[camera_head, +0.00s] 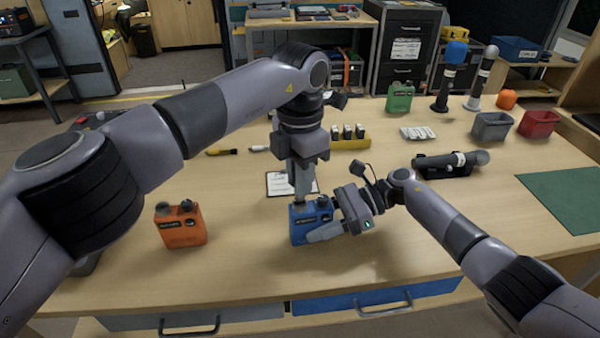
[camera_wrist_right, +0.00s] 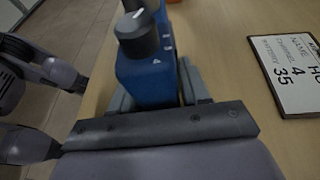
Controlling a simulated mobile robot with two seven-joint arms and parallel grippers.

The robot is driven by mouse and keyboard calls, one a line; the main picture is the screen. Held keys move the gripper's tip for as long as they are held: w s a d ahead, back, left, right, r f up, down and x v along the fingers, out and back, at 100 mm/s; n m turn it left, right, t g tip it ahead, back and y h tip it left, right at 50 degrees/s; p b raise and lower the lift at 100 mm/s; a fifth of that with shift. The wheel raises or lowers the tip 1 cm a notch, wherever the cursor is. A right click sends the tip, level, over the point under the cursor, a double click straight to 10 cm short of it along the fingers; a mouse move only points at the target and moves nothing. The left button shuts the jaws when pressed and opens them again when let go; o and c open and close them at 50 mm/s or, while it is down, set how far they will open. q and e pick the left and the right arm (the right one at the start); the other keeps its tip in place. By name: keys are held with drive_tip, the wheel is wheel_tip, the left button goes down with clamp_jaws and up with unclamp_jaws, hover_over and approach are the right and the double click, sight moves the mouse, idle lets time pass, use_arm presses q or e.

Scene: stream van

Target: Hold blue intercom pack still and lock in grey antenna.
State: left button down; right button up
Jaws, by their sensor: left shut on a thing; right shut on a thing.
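The blue intercom pack (camera_head: 300,232) stands upright on the table near its front edge. It also shows in the right wrist view (camera_wrist_right: 148,82), with a dark round knob on top. My right gripper (camera_head: 318,228) is shut on the pack from the right, with one grey finger across its front. My left gripper (camera_head: 301,198) points straight down over the left part of the pack's top and is shut. The grey antenna is largely hidden between its fingers, right at the pack's top. I cannot tell how deep the antenna sits.
An orange pack (camera_head: 181,226) stands to the left, a green one (camera_head: 400,97) at the back. A white label card (camera_head: 280,184) lies behind the blue pack. A yellow holder (camera_head: 350,141), a dark cradle with a microphone (camera_head: 445,165), bins and a green mat (camera_head: 570,198) lie farther off.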

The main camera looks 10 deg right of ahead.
use_arm(q)
drive_tip(key=shift+f, duration=0.95)
drive_tip(key=shift+n, duration=1.6)
drive_tip(key=shift+n, duration=1.6)
drive_tip(key=shift+n, duration=1.4)
